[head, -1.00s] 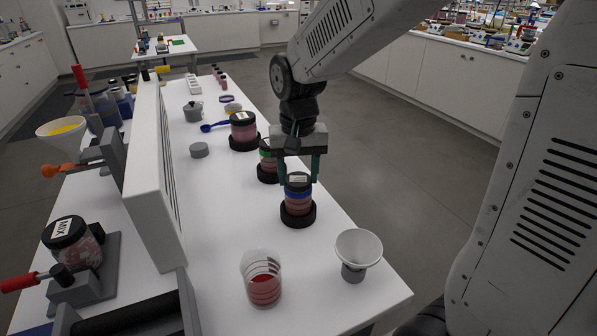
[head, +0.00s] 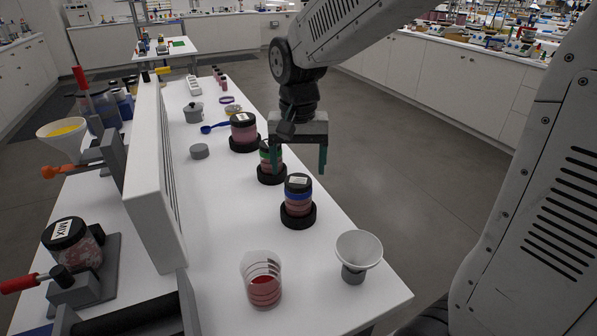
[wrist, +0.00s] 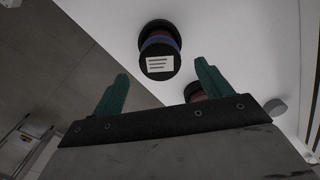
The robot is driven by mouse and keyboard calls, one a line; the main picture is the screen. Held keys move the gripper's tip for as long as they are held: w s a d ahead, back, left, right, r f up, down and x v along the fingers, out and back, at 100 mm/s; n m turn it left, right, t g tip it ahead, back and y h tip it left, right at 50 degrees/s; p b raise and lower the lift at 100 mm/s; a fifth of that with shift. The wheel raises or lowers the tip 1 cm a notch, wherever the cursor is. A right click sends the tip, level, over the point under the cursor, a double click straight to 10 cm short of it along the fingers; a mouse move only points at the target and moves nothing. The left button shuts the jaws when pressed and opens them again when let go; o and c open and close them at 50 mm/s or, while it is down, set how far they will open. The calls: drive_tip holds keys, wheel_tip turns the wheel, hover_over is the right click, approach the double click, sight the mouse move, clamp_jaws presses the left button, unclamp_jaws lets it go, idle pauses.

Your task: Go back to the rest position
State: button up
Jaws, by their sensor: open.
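My gripper (head: 298,168) is open and empty, above the table's right edge. Its two green fingers also show in the wrist view (wrist: 160,88), spread wide with nothing between them. A jar with a blue band and black lid (head: 298,195) stands upright in a black ring holder in front of the gripper, apart from it. The same jar shows in the wrist view (wrist: 159,58) beyond the fingertips, with a white label on its lid. A jar with a green band (head: 268,155) stands in another holder, partly hidden behind the left finger.
A larger jar (head: 243,127) stands farther back in a black holder. A clear beaker with red contents (head: 262,284) and a white funnel on a grey stand (head: 358,252) are at the table's front. A white panel (head: 150,175) rises along the left. The floor at right is clear.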

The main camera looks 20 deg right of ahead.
drive_tip(key=shift+r, duration=2.4)
drive_tip(key=s+d+n, duration=0.1)
drive_tip(key=s+n, duration=0.1)
drive_tip(key=s, duration=0.9)
drive_tip(key=s+d+n+t, duration=0.1)
drive_tip(key=s+d+n, duration=0.1)
drive_tip(key=s, duration=0.9)
drive_tip(key=shift+f+n, duration=0.45)
drive_tip(key=shift+n, duration=0.05)
drive_tip(key=shift+d, duration=0.1)
